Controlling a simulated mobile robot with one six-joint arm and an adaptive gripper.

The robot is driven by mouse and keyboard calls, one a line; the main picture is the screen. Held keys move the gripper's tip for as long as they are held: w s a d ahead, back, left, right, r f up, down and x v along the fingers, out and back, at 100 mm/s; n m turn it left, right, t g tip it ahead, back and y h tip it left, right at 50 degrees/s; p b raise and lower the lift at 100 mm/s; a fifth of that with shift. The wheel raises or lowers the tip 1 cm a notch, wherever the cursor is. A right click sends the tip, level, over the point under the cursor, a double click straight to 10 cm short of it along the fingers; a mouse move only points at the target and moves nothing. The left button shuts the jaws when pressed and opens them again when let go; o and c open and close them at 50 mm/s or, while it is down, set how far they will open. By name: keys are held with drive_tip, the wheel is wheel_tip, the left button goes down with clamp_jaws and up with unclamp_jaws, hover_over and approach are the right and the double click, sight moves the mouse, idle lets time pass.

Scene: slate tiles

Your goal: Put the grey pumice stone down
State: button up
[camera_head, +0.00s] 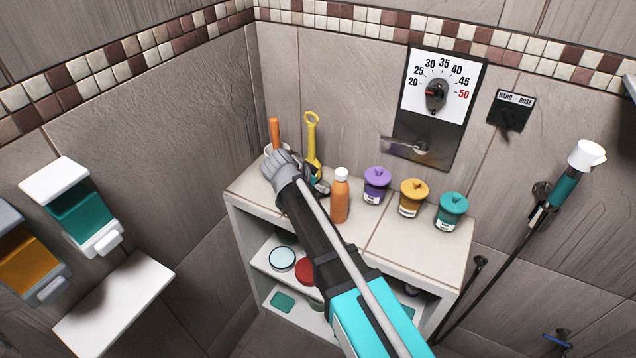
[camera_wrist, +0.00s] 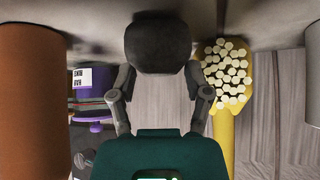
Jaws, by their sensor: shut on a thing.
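The grey pumice stone (camera_wrist: 158,40) shows in the wrist view as a dark, rounded block at the tips of my gripper (camera_wrist: 160,76). The two fingers are closed on its sides. In the head view my gripper (camera_head: 318,184) is over the back left part of the tiled ledge (camera_head: 372,250), partly behind my wrist, between the yellow brush and the orange bottle. I cannot make out the stone in that view. Whether its far end touches the ledge I cannot tell.
A yellow brush (camera_head: 311,135) and an orange-handled item (camera_head: 275,132) stand at the back left. An orange bottle (camera_head: 340,195) is close right of my gripper. Purple (camera_head: 376,187), amber (camera_head: 412,199) and teal (camera_head: 451,212) jars stand farther right. The ledge's front right is clear.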

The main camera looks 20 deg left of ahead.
drive_tip(key=shift+f, duration=0.25)
drive_tip(key=o, duration=1.2)
drive_tip(key=shift+c, duration=0.2)
drive_tip(key=shift+r, duration=0.25)
drive_tip(key=shift+r+p, duration=0.7)
drive_tip(key=shift+p, duration=0.1)
drive_tip(key=p+v, duration=0.8)
drive_tip(key=v, duration=0.3)
drive_tip(key=shift+s+a, duration=0.15)
drive_tip(key=shift+s, duration=0.2)
